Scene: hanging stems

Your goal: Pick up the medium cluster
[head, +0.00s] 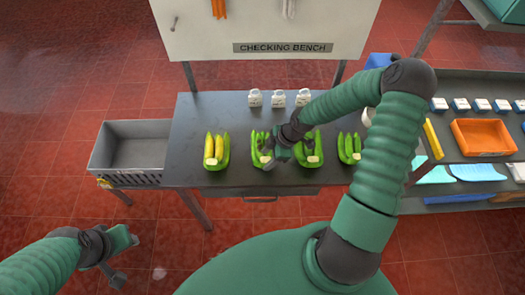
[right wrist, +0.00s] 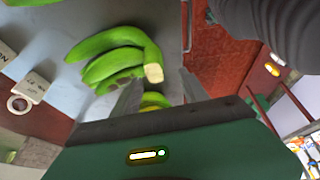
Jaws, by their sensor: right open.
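Several banana clusters stand in a row on the grey bench (head: 235,115). The leftmost cluster (head: 210,150) is partly yellow; the second cluster (head: 258,140), third cluster (head: 315,147) and far right cluster (head: 349,147) are green. I cannot tell which is the medium one. My right gripper (head: 272,155) is open, low at the second cluster and partly hiding it. In the right wrist view a green cluster (right wrist: 115,55) with a pale cut crown lies just beyond the fingers. A yellow-green piece shows between the fingers (right wrist: 160,92). My left gripper (head: 125,262) is away from the bench at lower left.
White tagged items (head: 278,98) stand at the bench's back. A grey bin (head: 136,128) adjoins the bench's left side. At right, a side table holds an orange crate (head: 483,137) and blue trays (head: 475,171). A sign board (head: 260,25) rises behind the bench.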

